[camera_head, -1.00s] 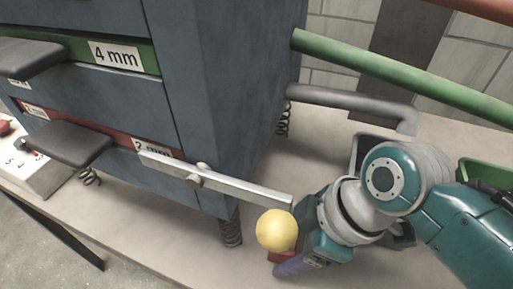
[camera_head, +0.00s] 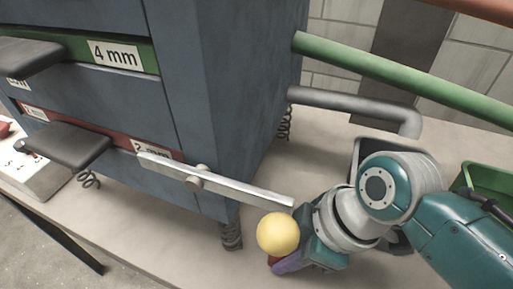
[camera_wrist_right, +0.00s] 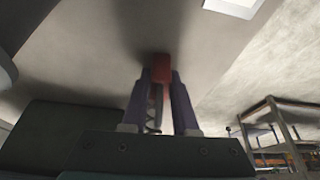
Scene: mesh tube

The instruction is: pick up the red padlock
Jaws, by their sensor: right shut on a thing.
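The red padlock (camera_wrist_right: 160,68) shows in the right wrist view between the two purple fingertips. My right gripper (camera_wrist_right: 160,88) is shut on it. In the head view a small red part of the padlock (camera_head: 273,260) shows beside the purple fingers of my right gripper (camera_head: 284,264), just below the yellow ball knob, which hides most of it. Whether the padlock touches the table is not clear. My left gripper is in neither current view.
The blue machine (camera_head: 200,110) fills the left and middle. Its metal lever (camera_head: 235,190) ends near the yellow ball knob (camera_head: 278,233), close to my right gripper. Green (camera_head: 400,75) and grey (camera_head: 350,102) pipes run behind. A green bin (camera_head: 490,178) stands at right.

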